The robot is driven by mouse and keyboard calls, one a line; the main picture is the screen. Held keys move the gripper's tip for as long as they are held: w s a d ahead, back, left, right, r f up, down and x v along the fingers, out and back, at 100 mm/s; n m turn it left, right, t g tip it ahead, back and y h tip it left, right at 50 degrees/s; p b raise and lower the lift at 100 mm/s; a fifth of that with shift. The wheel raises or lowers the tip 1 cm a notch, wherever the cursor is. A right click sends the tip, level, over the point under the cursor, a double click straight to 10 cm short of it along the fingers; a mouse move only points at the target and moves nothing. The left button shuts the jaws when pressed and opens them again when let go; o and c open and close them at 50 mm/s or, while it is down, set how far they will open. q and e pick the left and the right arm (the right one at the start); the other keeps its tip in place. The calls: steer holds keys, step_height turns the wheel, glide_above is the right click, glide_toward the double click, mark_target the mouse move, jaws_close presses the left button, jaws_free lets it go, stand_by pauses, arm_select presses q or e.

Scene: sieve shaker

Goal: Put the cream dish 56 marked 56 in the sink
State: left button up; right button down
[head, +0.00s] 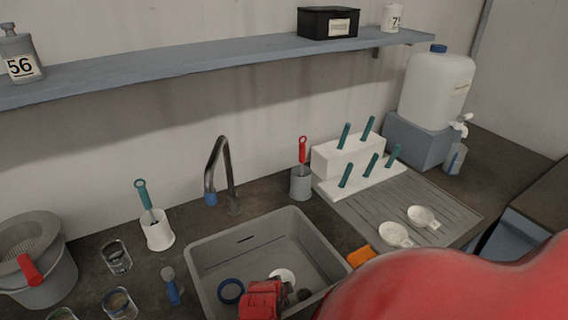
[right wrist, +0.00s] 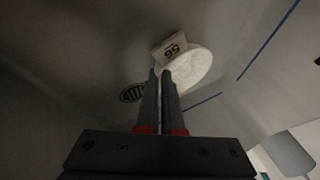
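The cream dish 56 (right wrist: 188,68) is a shallow round dish with a tab marked 56. In the right wrist view my right gripper (right wrist: 160,75) has its two fingers close together at the tab and appears shut on it. In the head view the dish (head: 284,274) shows partly inside the grey sink (head: 201,255), beside my red right gripper, whose fingertips are hard to make out. The drain (right wrist: 132,93) shows beside the fingers in the right wrist view. I cannot tell whether the dish touches the sink floor. My left gripper is not in view.
A blue ring (head: 231,291) is in the sink. Two more pale dishes (head: 396,234) (head: 421,215) lie on the draining board (head: 452,208). A tap (head: 219,165) stands behind the sink. Glasses (head: 117,257) and a grey bucket (head: 62,280) stand left. An orange block (head: 361,256) is at the sink's right rim.

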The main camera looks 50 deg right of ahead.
steer(key=c, duration=1.3)
jaws_free()
steer(key=shift+f, duration=0.1)
steer(key=shift+c, duration=0.2)
steer(key=shift+r, duration=0.25)
steer(key=shift+a+r, duration=0.15)
steer(key=shift+a, duration=0.05)
steer(key=p+v, duration=0.2)
steer(key=v, duration=0.9)
steer(key=shift+r, duration=0.2)
